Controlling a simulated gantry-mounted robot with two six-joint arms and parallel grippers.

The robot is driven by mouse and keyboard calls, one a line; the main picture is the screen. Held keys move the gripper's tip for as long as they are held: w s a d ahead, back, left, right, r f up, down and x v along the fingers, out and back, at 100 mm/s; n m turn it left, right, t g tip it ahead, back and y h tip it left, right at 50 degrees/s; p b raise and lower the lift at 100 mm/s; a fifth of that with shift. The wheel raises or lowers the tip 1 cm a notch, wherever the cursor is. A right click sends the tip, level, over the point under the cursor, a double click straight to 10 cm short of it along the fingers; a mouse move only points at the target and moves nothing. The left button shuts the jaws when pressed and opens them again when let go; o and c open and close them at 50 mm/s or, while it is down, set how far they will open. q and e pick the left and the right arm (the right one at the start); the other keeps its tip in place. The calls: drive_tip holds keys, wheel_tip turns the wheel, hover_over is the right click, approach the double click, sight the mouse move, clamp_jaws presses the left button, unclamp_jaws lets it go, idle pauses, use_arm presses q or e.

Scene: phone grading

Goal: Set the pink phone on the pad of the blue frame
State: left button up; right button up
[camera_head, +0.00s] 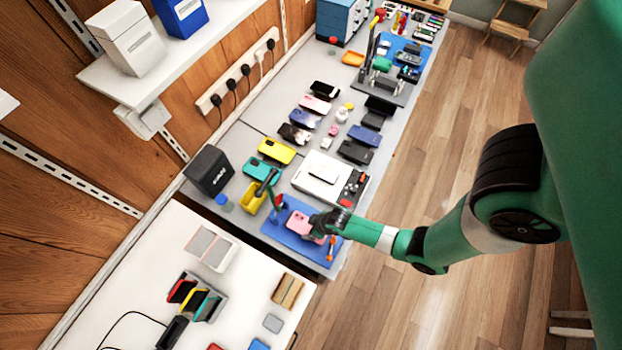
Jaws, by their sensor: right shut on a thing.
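The pink phone (299,221) is at the blue mat (322,257) near the front edge of the grey bench. My right gripper (318,223) reaches in from the right and is shut on the phone's right side. I cannot tell whether the phone touches the mat or is held just above it. The gripper hides part of the phone. I cannot clearly make out the blue frame or its pad. My left gripper is not in view.
A yellow bin (251,198) and dark speaker-like box (208,171) stand left of the mat. A white tray (305,187) lies behind it. Several phones cover the bench beyond. The white table (150,262) in front holds a slotted rack (205,300) and has bare areas.

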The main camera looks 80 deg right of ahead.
drive_tip(key=shift+f, duration=0.1)
idle(0.3)
drive_tip(key=o, duration=1.2)
drive_tip(key=shift+o, duration=0.2)
drive_tip(key=shift+r+p, duration=0.6)
wheel_tip(320, 180, up, 7)
drive_tip(key=p, duration=0.7)
